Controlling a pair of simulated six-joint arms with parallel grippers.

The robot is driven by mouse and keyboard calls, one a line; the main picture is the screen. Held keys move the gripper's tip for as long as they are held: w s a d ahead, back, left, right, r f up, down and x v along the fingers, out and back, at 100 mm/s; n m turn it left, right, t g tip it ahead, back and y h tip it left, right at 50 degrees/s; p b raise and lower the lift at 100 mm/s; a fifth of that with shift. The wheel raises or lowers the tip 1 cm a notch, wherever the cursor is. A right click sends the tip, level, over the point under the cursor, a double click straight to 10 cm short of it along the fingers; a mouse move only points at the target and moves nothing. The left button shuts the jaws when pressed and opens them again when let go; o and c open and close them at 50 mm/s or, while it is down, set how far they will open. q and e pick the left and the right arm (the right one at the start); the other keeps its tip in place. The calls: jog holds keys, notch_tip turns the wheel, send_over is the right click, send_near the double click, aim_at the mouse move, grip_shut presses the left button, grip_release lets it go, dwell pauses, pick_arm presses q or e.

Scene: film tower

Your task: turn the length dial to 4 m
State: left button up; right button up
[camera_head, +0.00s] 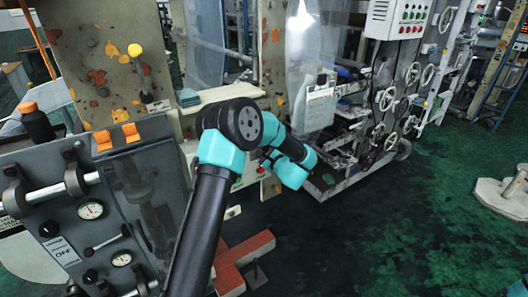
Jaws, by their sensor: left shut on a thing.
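My left arm rises from the bottom and bends at the black and teal elbow, and its wrist reaches the small pale control panel (251,172) on the machine's front. My left gripper (268,161) is at this panel, mostly covered by my own wrist links. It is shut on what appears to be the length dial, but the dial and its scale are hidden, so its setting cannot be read. A red button shows beside the wrist. My right gripper is not in view.
At left stands a grey machine with a pressure gauge (91,209), clamps and a dark bottle (36,124). A yellow-knobbed lever (136,51) is behind it. A red-orange beam (243,250) lies low ahead.

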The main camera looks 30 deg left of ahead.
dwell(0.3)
pick_arm(q)
jog(key=o, duration=0.9)
jog(key=shift+d, duration=0.1)
